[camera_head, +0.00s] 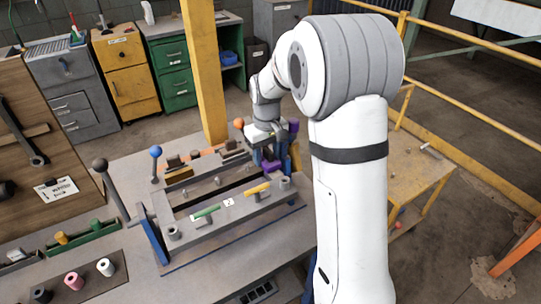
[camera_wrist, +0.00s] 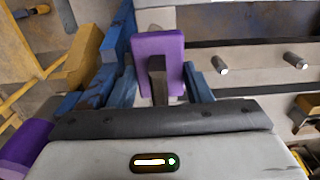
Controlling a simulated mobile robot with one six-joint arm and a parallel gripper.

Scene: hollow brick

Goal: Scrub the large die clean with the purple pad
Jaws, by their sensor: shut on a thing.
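The purple pad (camera_wrist: 172,45) is in my gripper (camera_wrist: 160,85), with its dark grip piece between the two blue fingers in the wrist view. In the head view the pad (camera_head: 256,189) shows as a purple patch below my gripper (camera_head: 268,160), at the far side of a long grey metal frame. This frame (camera_head: 215,225), with upright pins and dark slots, looks like the large die; it lies on the grey table. The wrist view shows its grey surface and pins (camera_wrist: 221,65) right of the pad. I cannot tell whether the pad touches it.
Yellow (camera_wrist: 85,55) and blue (camera_wrist: 115,35) blocks stand close left of my gripper, with another purple piece (camera_wrist: 25,145) beside them. A blue-knobbed lever (camera_head: 155,153) stands at the frame's left.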

